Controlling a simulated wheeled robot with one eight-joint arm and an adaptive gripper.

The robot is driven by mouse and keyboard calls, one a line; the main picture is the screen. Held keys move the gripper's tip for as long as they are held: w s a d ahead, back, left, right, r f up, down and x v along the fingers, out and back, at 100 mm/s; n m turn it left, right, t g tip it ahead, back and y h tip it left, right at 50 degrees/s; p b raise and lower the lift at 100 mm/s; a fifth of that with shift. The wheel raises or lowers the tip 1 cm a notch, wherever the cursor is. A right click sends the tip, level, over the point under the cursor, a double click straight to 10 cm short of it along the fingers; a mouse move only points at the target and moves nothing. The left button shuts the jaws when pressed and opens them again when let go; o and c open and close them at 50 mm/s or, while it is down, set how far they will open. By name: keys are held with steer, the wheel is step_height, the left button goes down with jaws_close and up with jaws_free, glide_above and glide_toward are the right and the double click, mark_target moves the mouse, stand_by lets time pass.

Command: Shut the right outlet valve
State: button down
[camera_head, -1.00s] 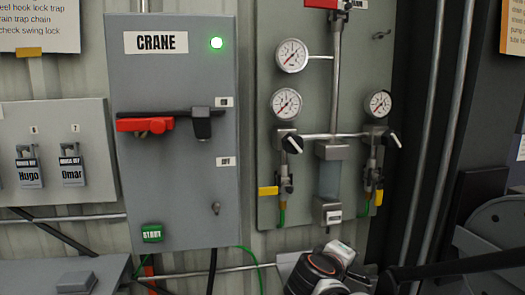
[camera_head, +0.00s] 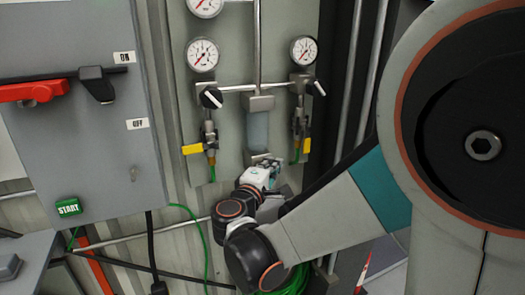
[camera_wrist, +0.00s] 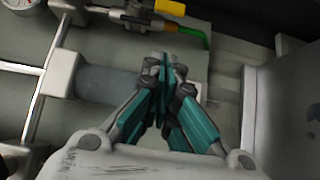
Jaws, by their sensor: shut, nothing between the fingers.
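The right outlet valve's yellow lever (camera_head: 306,145) hangs on the right branch of the grey panel, lying along its pipe above a green hose. The same lever (camera_wrist: 170,7) shows at the top edge of the wrist view, partly cut off, with the green hose (camera_wrist: 193,34) running from it. My gripper (camera_head: 268,166) is in front of the panel's lower part, below and left of that lever. In the wrist view my gripper's fingers (camera_wrist: 165,65) are together and empty, over the block below the sight glass, apart from the lever.
The left outlet's yellow lever (camera_head: 192,149) lies across its pipe. Black-and-white knobs (camera_head: 211,98) sit above both branches, beneath round gauges (camera_head: 304,50). The grey crane box (camera_head: 100,160) stands at left. My arm covers the right side.

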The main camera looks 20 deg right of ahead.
steer(key=s+d+x, duration=0.2)
steer(key=x, duration=1)
steer(key=shift+w+d+b, duration=0.25)
steer(key=shift+d+b, duration=0.1)
steer(key=shift+b, duration=0.05)
steer(key=shift+a+f+b, duration=0.1)
steer(key=shift+f+b, duration=0.1)
steer(key=shift+b, duration=0.25)
steer(key=shift+n, duration=0.3)
